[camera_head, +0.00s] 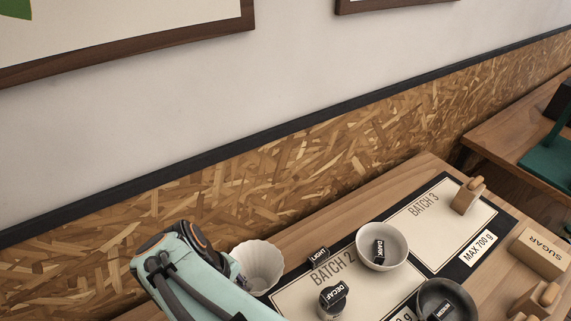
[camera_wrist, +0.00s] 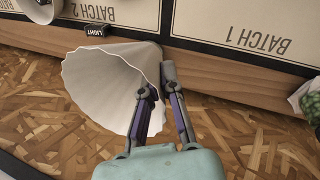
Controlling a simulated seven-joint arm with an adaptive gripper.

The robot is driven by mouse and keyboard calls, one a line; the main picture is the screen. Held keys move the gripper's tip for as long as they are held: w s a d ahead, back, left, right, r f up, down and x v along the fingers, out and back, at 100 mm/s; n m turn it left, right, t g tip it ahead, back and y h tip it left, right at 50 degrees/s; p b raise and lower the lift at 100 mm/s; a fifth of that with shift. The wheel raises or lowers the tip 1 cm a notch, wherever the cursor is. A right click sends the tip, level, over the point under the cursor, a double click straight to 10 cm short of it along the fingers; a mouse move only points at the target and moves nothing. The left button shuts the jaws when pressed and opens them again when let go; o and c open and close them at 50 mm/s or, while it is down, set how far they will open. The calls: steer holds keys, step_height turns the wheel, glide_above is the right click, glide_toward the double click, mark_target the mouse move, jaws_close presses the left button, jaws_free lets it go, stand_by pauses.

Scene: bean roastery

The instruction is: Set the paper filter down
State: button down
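The paper filter is a white, fluted cone. In the head view the paper filter (camera_head: 257,266) shows beside my arm, near the back edge of the table. In the wrist view the filter (camera_wrist: 105,80) is large, tilted, with its wide mouth towards my fingers. My gripper (camera_wrist: 160,82) has one finger inside the mouth and one outside, with the filter's wall between the tips. It appears shut on that rim. I cannot tell whether the filter touches the table.
A mat (camera_head: 403,224) has BATCH areas. On it are a pale bowl tagged DARK (camera_head: 398,252), a dark bowl tagged MEDIUM (camera_head: 464,300) and a DECAF cup (camera_head: 329,308). A LIGHT tag (camera_head: 318,254) lies near the filter. A SUGAR box (camera_head: 541,252) stands right. BATCH 1 (camera_wrist: 240,25) looks clear.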

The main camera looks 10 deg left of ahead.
steer(key=s+a, duration=0.2)
steer(key=s, duration=0.2)
steer(key=shift+n, duration=0.3)
steer(key=f, duration=1.7)
steer(key=shift+w+a+f, duration=0.15)
steer(key=shift+w+f, duration=0.1)
steer(key=shift+f, duration=0.05)
steer(key=c, duration=1.2)
jaws_free()
steer(key=shift+c, duration=0.2)
